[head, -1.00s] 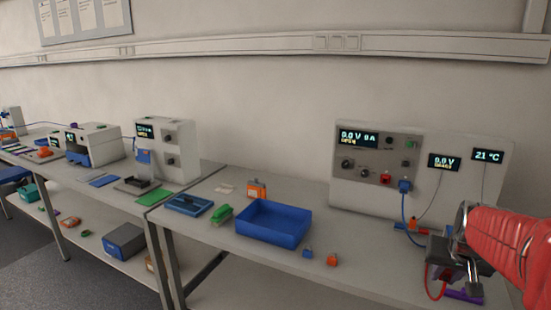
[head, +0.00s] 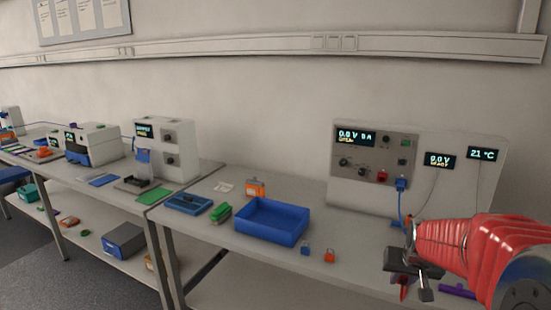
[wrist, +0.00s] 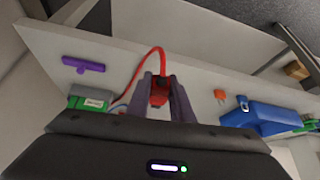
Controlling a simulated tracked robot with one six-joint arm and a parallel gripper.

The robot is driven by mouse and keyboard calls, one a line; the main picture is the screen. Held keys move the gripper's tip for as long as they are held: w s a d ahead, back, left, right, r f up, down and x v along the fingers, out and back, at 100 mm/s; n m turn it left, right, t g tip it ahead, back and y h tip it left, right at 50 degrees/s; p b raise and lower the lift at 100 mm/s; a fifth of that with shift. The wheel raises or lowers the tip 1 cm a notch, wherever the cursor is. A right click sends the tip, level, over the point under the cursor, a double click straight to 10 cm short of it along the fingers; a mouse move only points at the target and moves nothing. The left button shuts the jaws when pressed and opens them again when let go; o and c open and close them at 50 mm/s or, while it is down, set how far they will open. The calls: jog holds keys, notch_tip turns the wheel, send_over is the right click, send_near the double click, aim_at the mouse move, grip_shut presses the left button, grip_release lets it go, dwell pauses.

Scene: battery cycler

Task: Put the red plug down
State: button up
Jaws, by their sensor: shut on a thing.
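The red plug (wrist: 159,94) is held between the two grey fingers of my gripper (wrist: 163,88) in the wrist view. A red cable runs from it, arching to the left toward a green block with a white label (wrist: 92,102). In the head view my gripper (head: 412,285) is over the front right part of the bench, with a bit of the red plug (head: 403,288) showing below it. I cannot tell whether the plug touches the bench top (head: 350,272).
A purple bar (head: 457,291) lies right of my gripper. An orange padlock (head: 329,256), a blue padlock (head: 306,249) and a blue tray (head: 271,236) are to the left. The white cycler (head: 345,195) stands behind. Bare bench lies between the orange padlock and my gripper.

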jog(key=a+f+n+y, duration=0.1)
jog(key=a+f, duration=0.3)
jog(key=a, duration=0.4)
jog(key=a+f+n, duration=0.2)
jog(key=a+f, duration=0.3)
jog(key=a, duration=0.4)
jog(key=shift+w+a+f+n+y, duration=0.2)
jog(key=shift+w+a+n+y, duration=0.1)
jog(key=shift+w+y, duration=0.15)
jog(key=shift+s, duration=0.1)
